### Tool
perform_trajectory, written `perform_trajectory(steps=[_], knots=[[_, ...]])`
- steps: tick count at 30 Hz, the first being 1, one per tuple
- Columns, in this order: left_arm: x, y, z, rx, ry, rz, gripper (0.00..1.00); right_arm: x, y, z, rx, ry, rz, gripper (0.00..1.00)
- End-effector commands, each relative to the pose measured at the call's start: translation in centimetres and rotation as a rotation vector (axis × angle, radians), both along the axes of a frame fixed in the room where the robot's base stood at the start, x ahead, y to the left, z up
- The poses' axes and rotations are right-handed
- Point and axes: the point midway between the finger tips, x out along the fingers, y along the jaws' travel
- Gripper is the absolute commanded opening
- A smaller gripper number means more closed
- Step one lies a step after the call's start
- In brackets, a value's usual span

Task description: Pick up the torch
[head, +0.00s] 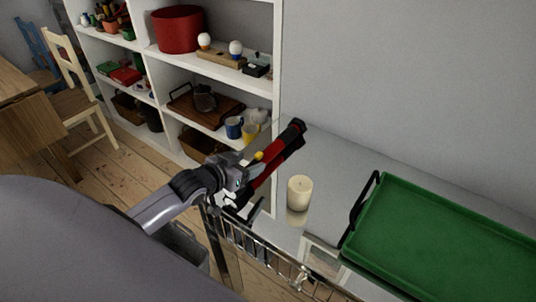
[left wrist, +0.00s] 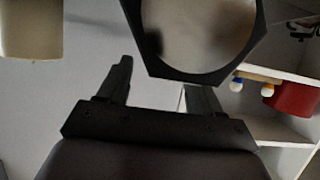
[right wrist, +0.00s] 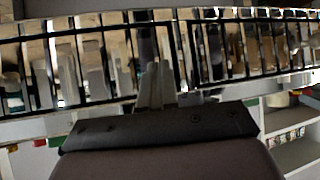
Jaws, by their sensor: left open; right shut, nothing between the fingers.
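The torch (head: 271,163), red and black with a small yellow part, slants across the glossy grey top beside the shelf in the head view. My left gripper (head: 236,180) is at its lower-left end and overlaps that end in the picture. In the left wrist view the torch's round lens in a black angular rim (left wrist: 195,38) fills the upper middle. The open left fingers (left wrist: 160,88) show below it with nothing clearly between them; whether they touch it I cannot tell. My right gripper (right wrist: 156,84) is shut and empty, in front of a barred rail.
A cream candle (head: 299,192) stands right of the torch on the glossy top. A green tray (head: 440,240) with black handles lies farther right. A wire rail (head: 265,250) runs along the front edge. White shelves (head: 222,71) hold pots and mugs behind.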

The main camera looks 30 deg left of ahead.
Motion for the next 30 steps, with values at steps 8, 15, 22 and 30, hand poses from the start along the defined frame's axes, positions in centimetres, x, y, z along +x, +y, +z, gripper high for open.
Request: perform_trajectory(steps=[8, 15, 22, 30], knots=[[3.2, 0.1, -0.7, 0.000, 0.000, 0.001, 0.65, 0.0, 0.0, 0.4, 0.000, 0.000, 0.001, 0.00], [4.5, -0.1, -1.4, 0.001, 0.000, 0.000, 0.65, 0.0, 0.0, 0.5, 0.000, 0.000, 0.001, 0.00], [4.5, -0.1, -1.4, 0.001, 0.000, -0.001, 0.65, 0.1, 0.0, 0.5, 0.000, -0.002, 0.001, 0.00], [4.5, -0.1, -1.5, 0.001, 0.002, 0.000, 0.00, 0.1, 0.0, 0.5, 0.000, -0.003, 0.001, 0.00]])
